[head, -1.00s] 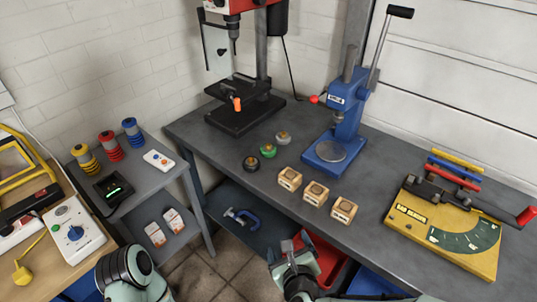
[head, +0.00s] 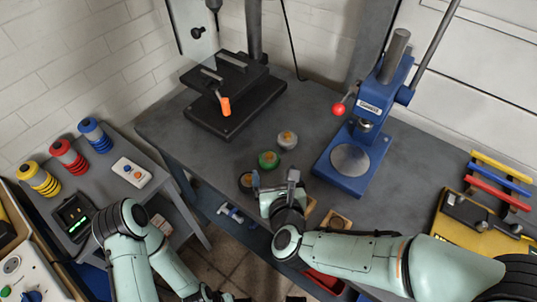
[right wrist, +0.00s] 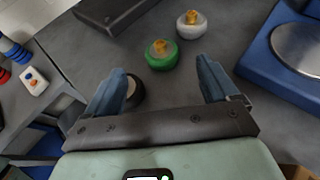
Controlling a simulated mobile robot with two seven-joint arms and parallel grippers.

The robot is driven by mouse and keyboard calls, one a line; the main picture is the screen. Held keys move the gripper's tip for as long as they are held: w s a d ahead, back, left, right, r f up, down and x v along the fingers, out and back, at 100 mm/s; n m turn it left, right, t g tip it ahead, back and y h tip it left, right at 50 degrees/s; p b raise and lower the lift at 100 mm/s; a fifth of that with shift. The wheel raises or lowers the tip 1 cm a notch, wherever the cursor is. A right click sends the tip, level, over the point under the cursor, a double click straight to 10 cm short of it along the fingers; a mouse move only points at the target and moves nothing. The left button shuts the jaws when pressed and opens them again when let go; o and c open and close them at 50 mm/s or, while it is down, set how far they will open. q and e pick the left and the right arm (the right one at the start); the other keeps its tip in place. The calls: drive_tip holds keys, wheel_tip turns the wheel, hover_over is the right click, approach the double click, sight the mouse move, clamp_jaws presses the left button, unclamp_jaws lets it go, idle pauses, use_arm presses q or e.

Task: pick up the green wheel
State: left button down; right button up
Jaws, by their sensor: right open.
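The green wheel (head: 268,160) lies on the dark grey workbench, between a black wheel (head: 247,181) and a grey-white wheel (head: 287,140). It has a yellowish hub. In the right wrist view the green wheel (right wrist: 161,55) is ahead of the open jaws, just beyond the fingertips and roughly midway between them. My right gripper (head: 274,182) is open and empty, just in front of the wheels. In the right wrist view its left finger partly hides the black wheel (right wrist: 133,90). My left arm shows at the lower left, but its gripper cannot be made out.
A blue arbor press (head: 350,160) stands right of the wheels. A drill press base (head: 235,95) is behind them. Wooden blocks (head: 335,220) are partly hidden by my right arm. A yellow bender (head: 470,235) is at the far right. A side table at left holds coloured spools (head: 68,158).

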sight(270, 157)
drive_tip(key=x, duration=1)
drive_tip(key=shift+w+f, duration=0.1)
drive_tip(key=shift+w, duration=0.1)
drive_tip(key=c, duration=1.2)
